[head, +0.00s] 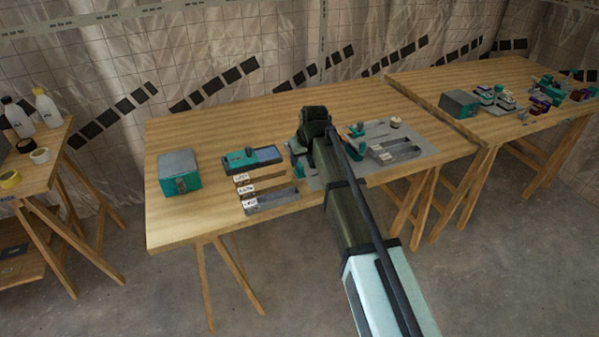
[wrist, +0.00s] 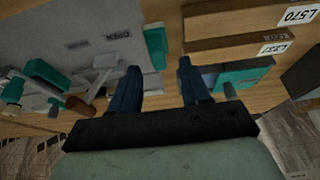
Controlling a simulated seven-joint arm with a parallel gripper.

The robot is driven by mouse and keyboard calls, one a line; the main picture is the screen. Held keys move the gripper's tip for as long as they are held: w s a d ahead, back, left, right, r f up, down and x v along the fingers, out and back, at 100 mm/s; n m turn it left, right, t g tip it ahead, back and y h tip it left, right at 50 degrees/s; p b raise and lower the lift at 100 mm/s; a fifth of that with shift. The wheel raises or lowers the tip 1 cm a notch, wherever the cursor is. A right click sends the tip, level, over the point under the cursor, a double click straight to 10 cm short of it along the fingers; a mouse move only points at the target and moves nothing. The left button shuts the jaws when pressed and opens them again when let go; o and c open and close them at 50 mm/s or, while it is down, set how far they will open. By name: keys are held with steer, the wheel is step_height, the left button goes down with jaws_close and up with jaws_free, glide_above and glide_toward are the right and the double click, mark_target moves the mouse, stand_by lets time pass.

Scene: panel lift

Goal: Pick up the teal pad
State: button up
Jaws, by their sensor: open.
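My gripper (wrist: 159,76) is open in the wrist view, with nothing visible between its two dark fingers. In the head view my gripper (head: 314,116) is over the middle of the near table, its fingers hidden by the arm. A small teal block (wrist: 155,46) lies on the grey mat's edge, just beyond the fingertips in the wrist view; it seems to show left of my arm in the head view (head: 299,168). Another teal piece (wrist: 47,75) is at the left of the wrist view. I cannot tell which piece is the teal pad.
A grey mat (wrist: 82,20) lies under the gripper. Wooden bars with labels (wrist: 240,43) and a teal device (wrist: 240,76) are at right in the wrist view. A teal-grey box (head: 180,174) stands at the table's left. The table's back left is clear.

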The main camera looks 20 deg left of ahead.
mark_target(300, 165)
steer(key=shift+x, duration=3.65)
steer(key=shift+w, duration=0.15)
steer(key=shift+c, duration=0.2)
steer(key=shift+d, duration=0.1)
steer(key=c, duration=0.8)
